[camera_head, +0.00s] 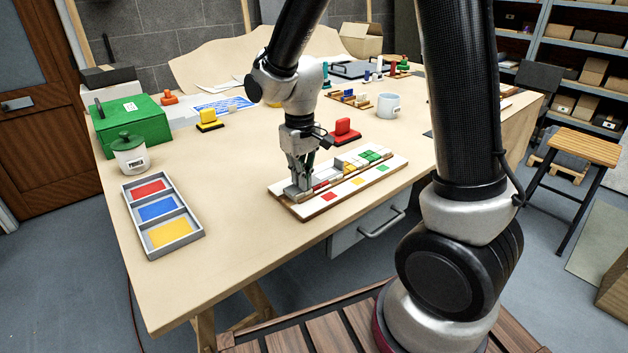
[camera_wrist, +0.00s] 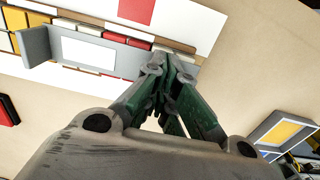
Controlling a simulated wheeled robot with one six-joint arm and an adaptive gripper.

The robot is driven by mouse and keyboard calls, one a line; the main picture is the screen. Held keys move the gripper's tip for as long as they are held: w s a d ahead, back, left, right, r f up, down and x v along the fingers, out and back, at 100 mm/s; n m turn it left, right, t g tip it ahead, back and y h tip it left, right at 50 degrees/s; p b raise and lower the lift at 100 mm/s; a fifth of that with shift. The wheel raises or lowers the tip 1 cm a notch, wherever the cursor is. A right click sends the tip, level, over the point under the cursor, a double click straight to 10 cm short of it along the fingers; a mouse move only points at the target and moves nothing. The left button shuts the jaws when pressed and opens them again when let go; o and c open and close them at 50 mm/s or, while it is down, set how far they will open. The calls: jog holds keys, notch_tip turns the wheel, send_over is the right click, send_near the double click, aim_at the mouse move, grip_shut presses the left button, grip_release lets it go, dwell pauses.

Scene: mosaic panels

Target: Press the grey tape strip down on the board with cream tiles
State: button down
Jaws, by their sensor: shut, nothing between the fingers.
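The board (camera_head: 320,207) is a white panel near the table's front edge, with a row of tiles and red, yellow and green squares; it also shows in the wrist view (camera_wrist: 200,20). In the wrist view a grey strip (camera_wrist: 130,62) with a white middle and a raised tab at its left end lies along the tile row. Cream tiles (camera_wrist: 180,56) show beside its right end. My gripper (camera_head: 300,188) is shut and empty, pointing down at the board's left end. In the wrist view its fingertips (camera_wrist: 165,68) are by the strip's right end; contact cannot be told.
A grey tray (camera_head: 132,190) with red, blue and yellow sections lies left. A green box (camera_head: 130,122), a lidded jar (camera_head: 130,155), a red-handled block (camera_head: 344,131) and a mug (camera_head: 388,106) stand farther back. The table between tray and board is clear.

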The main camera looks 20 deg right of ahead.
jog(key=shift+r, duration=0.1)
dwell(0.3)
notch_tip(320, 180, up, 8)
dwell(0.7)
dwell(0.4)
jog(key=s+d+r+m+t, duration=0.1)
jog(key=s+d+r+t, duration=0.1)
jog(key=s+d+r, duration=0.2)
jog(key=s+d+r+m+t, duration=0.2)
jog(key=s+d+r, duration=0.3)
jog(key=s+d, duration=0.6)
jog(key=s, duration=0.4)
jog(key=shift+r+m, duration=0.2)
jog(key=shift+m, duration=0.1)
